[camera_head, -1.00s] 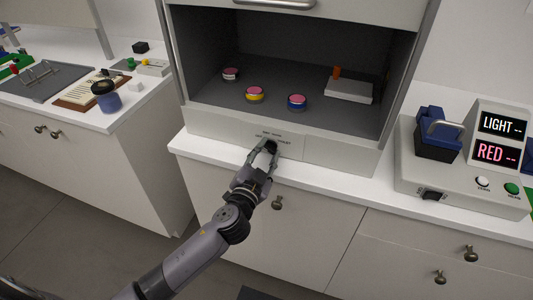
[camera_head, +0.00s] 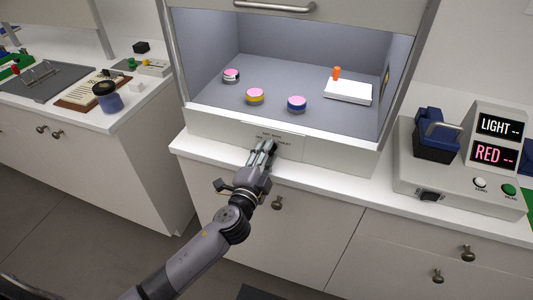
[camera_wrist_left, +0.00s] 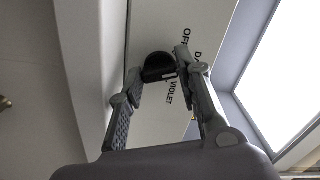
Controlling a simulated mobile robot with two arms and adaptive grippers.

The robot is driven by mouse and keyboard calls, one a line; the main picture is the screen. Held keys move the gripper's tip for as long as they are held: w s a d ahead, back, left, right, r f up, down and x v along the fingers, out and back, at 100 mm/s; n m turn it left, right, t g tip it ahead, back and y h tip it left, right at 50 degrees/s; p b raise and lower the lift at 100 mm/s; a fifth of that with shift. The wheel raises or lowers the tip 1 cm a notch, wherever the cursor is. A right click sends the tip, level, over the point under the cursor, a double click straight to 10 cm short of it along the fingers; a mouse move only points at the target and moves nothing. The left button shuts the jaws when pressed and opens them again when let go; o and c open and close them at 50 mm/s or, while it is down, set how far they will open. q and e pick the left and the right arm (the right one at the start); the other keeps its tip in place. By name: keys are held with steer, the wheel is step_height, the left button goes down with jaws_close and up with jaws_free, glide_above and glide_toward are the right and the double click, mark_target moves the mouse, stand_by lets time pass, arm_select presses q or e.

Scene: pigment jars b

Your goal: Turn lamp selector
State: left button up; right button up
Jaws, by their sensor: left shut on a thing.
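The lamp selector is a black knob (camera_wrist_left: 158,67) on the white front panel (camera_head: 222,126) of the cabinet. In the left wrist view the knob sits between the fingers of my left gripper (camera_wrist_left: 160,76), which is shut on it. Labels around it include "VIOLET" and what looks like "OFF" and "DAY", the last partly cut off. In the head view my left gripper (camera_head: 263,154) reaches the panel from below and hides the knob. The cabinet interior (camera_head: 300,65) is brightly lit. My right gripper is not in view.
Inside the cabinet stand three pink-topped jars (camera_head: 231,76), (camera_head: 255,96), (camera_head: 297,104) and a white block (camera_head: 348,92) with an orange piece. A device (camera_head: 455,180) with "LIGHT" and "RED" displays stands right. A dark-lidded jar (camera_head: 107,97) stands on the left counter.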

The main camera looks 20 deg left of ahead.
arm_select(q)
steer(key=shift+m, duration=0.3)
steer(key=o, duration=1.1)
steer(key=shift+o, duration=0.2)
steer(key=shift+f, duration=0.15)
